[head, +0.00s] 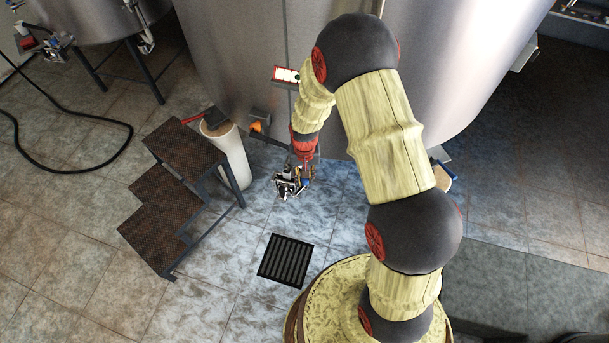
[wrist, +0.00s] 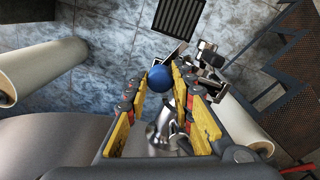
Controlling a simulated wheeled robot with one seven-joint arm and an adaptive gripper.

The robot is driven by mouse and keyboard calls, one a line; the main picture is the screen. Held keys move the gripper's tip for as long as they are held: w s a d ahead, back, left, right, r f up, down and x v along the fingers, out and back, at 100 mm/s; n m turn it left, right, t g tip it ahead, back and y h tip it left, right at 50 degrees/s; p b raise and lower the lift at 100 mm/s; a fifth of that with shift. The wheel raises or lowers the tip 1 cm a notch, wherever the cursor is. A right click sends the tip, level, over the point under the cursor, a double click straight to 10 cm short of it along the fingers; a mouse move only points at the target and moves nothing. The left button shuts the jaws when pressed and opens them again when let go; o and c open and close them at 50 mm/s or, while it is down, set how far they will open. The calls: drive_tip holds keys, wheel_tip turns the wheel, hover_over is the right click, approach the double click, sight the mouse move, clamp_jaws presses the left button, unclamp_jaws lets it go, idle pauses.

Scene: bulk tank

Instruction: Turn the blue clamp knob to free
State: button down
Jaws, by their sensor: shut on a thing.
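The blue clamp knob (wrist: 160,77) is a round ball between the tips of my gripper (wrist: 161,83) in the wrist view. The yellow-padded fingers are shut on it from both sides. A shiny metal fitting (wrist: 164,128) shows between the fingers below the knob. In the head view my gripper (head: 306,172) points down at the metal valve assembly (head: 288,184) low in front of the big tank. The knob is too small there to make out clearly, and its turn angle cannot be told.
A large steel tank (head: 235,60) stands behind. Dark steps (head: 165,205) and a white cylinder (head: 233,160) are to the left. A floor drain grate (head: 285,261) lies in front. A black hose (head: 75,168) curls at far left. The tiled floor around the grate is clear.

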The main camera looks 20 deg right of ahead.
drive_tip(key=n+p, duration=0.1)
drive_tip(key=n, duration=0.3)
drive_tip(key=shift+w+r+n, duration=0.1)
drive_tip(key=shift+n, duration=0.2)
idle(0.3)
drive_tip(key=c, duration=1.5)
unclamp_jaws()
wheel_tip(320, 180, up, 12)
